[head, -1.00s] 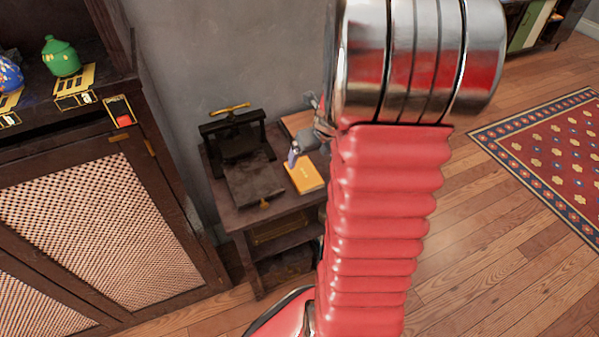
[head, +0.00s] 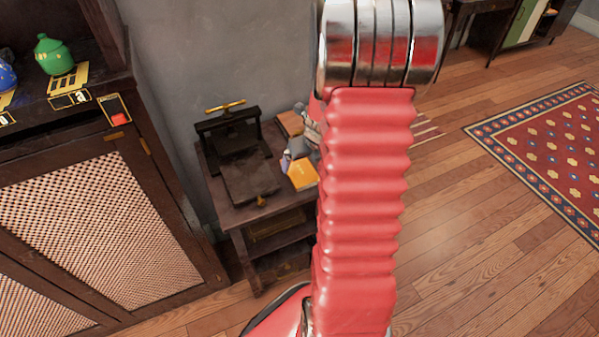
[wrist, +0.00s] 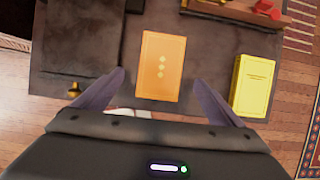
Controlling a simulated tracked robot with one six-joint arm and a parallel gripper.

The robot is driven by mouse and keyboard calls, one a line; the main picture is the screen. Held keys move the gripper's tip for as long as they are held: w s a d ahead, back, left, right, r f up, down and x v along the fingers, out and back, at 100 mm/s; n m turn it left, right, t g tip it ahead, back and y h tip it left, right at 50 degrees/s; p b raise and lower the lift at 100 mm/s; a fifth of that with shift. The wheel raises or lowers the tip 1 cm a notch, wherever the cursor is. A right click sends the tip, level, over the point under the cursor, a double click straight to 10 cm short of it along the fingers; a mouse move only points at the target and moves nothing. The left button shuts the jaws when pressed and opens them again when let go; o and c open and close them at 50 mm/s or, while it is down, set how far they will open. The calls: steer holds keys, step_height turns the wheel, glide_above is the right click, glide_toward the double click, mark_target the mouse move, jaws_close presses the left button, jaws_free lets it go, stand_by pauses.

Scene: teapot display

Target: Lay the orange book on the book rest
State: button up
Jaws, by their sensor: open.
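The orange book (wrist: 161,66) lies flat on the dark table, its cover marked with a few pale dots. It also shows in the head view (head: 303,180), partly covered by my gripper (head: 297,150). In the wrist view my gripper (wrist: 160,80) is open and empty, with one finger on each side of the book's near part. I cannot tell how high the fingers are above the table. A wooden piece with a ledge (wrist: 232,10) at the back, perhaps the book rest, is cut off by the wrist frame; its brown top (head: 290,122) shows in the head view.
A yellow book (wrist: 253,85) lies right of the right finger. A dark press (head: 230,145) with a gold handle stands on the table's left side. A small red object (wrist: 266,8) is at the wooden piece. A cabinet (head: 110,225) stands at left; floor is open at right.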

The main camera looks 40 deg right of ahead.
mark_target(300, 170)
steer(key=shift+x, duration=0.95)
steer(key=shift+x, duration=2.65)
steer(key=shift+d, duration=0.1)
steer(key=shift+c, duration=0.3)
steer(key=c, duration=1.3)
steer(key=shift+o, duration=0.2)
steer(key=shift+r, duration=0.2)
step_height(300, 170, up, 10)
steer(key=shift+f, duration=0.15)
